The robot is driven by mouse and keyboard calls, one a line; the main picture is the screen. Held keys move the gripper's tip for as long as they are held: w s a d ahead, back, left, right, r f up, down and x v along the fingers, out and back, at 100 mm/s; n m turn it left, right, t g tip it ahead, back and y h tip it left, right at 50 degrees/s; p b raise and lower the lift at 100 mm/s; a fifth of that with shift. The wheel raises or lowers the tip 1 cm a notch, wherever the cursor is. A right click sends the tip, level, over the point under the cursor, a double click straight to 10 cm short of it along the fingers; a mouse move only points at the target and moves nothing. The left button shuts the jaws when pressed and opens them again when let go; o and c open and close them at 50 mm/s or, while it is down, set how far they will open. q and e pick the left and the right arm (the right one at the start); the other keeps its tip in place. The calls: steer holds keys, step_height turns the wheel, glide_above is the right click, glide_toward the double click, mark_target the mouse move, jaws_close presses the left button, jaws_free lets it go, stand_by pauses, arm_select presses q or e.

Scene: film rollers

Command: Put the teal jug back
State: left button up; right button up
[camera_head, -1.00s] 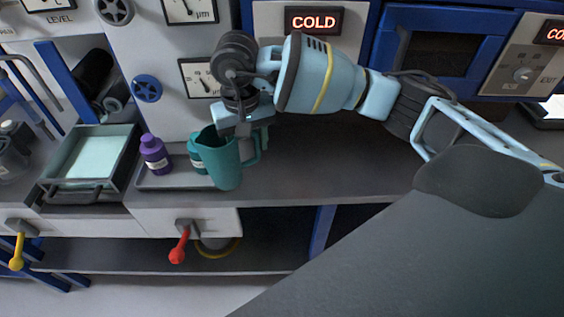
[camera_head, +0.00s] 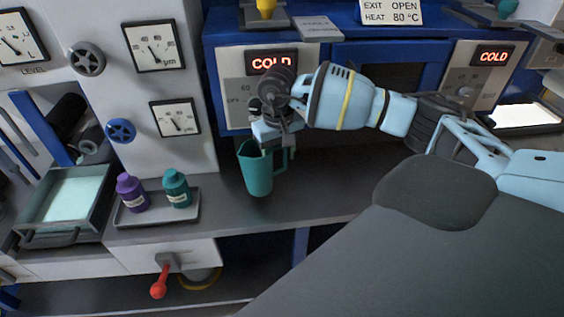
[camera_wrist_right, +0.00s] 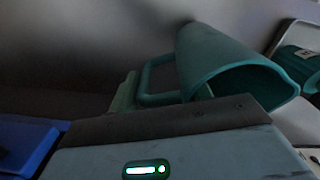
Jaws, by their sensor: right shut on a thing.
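The teal jug (camera_head: 258,174) hangs upright from my right gripper (camera_head: 277,143), over the grey counter and to the right of the small tray. My right gripper is shut on the jug near its rim and handle side. In the right wrist view the jug (camera_wrist_right: 222,62) shows its open mouth and its handle, with part of a fingertip (camera_wrist_right: 124,95) beside the handle. Whether the jug's base touches the counter is hard to tell. My left gripper is not in view.
A grey tray (camera_head: 160,216) holds a purple bottle (camera_head: 131,193) and a teal bottle (camera_head: 177,189). A basin of pale liquid (camera_head: 68,198) stands at the left. The counter (camera_head: 335,190) right of the jug is clear. Machine panels rise behind it.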

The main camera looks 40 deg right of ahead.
mark_target(280, 146)
steer(key=shift+d+f, duration=0.1)
steer(key=shift+f, duration=1.75)
steer(key=shift+f, duration=0.15)
steer(key=o, duration=1.4)
steer(key=shift+o, duration=0.2)
steer(key=shift+r, duration=3.95)
